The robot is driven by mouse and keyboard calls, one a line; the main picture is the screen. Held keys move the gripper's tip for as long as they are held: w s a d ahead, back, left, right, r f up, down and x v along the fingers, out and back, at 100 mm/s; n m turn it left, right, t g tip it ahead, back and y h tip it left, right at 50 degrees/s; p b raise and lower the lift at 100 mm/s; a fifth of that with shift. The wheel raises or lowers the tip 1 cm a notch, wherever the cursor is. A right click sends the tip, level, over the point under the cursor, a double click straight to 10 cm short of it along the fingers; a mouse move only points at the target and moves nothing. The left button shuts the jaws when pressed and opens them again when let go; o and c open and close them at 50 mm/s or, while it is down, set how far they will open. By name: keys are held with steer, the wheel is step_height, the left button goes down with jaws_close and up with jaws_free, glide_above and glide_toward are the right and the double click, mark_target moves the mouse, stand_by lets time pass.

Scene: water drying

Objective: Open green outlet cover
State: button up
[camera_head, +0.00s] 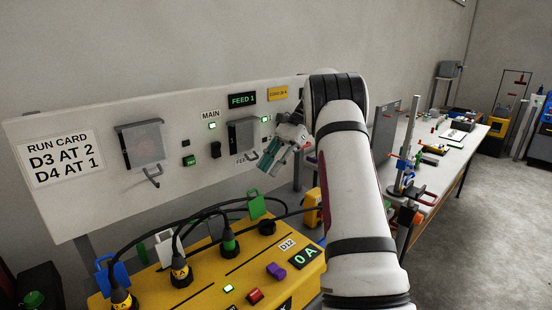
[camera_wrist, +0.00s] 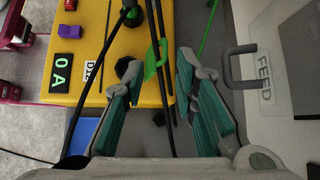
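The green outlet cover (camera_head: 257,205) is at the back right of the yellow power box (camera_head: 190,292). It looks like a small upright flap with a loop, beside a round black outlet (camera_head: 267,228). In the wrist view the green cover (camera_wrist: 153,66) shows between and beyond my fingertips, with the black outlet (camera_wrist: 122,68) to its left. My gripper (camera_head: 269,160) is in front of the wall panel, above the cover and apart from it. In the wrist view its teal-padded fingers (camera_wrist: 158,78) are spread and hold nothing.
Black cables and plugs (camera_head: 180,268) crowd the box's left and middle. The white panel (camera_head: 85,205) stands behind, with a grey handled cover (camera_head: 243,135) close to my gripper. A cluttered workbench (camera_head: 450,158) is at right.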

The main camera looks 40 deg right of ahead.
steer(key=shift+v, duration=1.45)
